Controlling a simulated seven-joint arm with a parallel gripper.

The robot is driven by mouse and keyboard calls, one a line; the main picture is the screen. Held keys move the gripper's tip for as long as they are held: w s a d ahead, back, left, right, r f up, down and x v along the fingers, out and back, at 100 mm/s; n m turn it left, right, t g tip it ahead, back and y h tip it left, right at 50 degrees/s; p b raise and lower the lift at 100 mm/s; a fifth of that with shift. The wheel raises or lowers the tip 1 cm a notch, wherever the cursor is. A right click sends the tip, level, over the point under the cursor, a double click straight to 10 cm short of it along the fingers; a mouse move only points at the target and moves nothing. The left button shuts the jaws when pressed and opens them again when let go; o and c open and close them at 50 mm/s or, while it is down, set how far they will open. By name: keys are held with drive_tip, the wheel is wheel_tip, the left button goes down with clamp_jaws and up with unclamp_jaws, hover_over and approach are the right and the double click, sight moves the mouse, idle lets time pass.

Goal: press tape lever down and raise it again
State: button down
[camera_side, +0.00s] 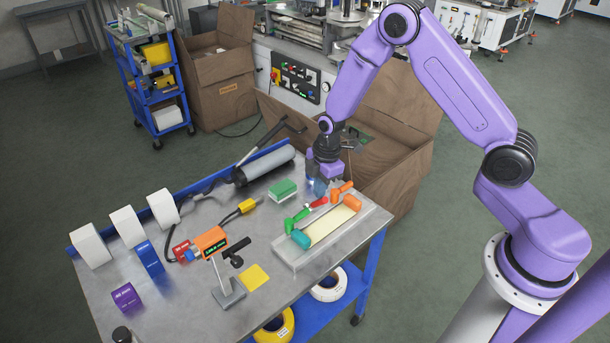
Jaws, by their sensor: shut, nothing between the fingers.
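A light grey fixture (284,251) with a cream strip (330,225) lies near the table's right edge. On it are a green handle (296,219), a red handle (319,202), an orange handle (342,187), an orange roller (352,203) and a teal roller (300,239). Which of these handles is the tape lever I cannot tell. My gripper (318,188) points down at the fixture's far end, just behind the red and orange handles. Its fingers are shut and look empty. They are small and partly hidden, so contact with a handle cannot be made out.
A green block (283,189) lies left of my gripper. Open cardboard boxes (404,170) are behind the table.

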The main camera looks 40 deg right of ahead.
drive_tip(key=shift+s+f, duration=0.3)
drive_tip(key=shift+s, duration=0.2)
drive_tip(key=shift+s+f, duration=0.25)
drive_tip(key=shift+s, duration=0.25)
wheel_tip(320, 180, up, 12)
drive_tip(key=s+d, duration=0.1)
drive_tip(key=s, duration=0.2)
drive_tip(key=s+a+r+m, duration=0.1)
drive_tip(key=s+a+r, duration=0.2)
drive_tip(key=s, duration=0.3)
drive_tip(key=s+a+r+m, duration=0.1)
drive_tip(key=s+a+r, duration=0.1)
drive_tip(key=s+r, duration=0.35)
drive_tip(key=s+d+r+m, duration=0.1)
drive_tip(key=s+d, duration=0.1)
drive_tip(key=s, duration=1.3)
drive_tip(key=shift+s+d+r+m+g, duration=0.2)
drive_tip(key=shift+d+r+m+g, duration=0.1)
drive_tip(key=shift+d+m, duration=0.1)
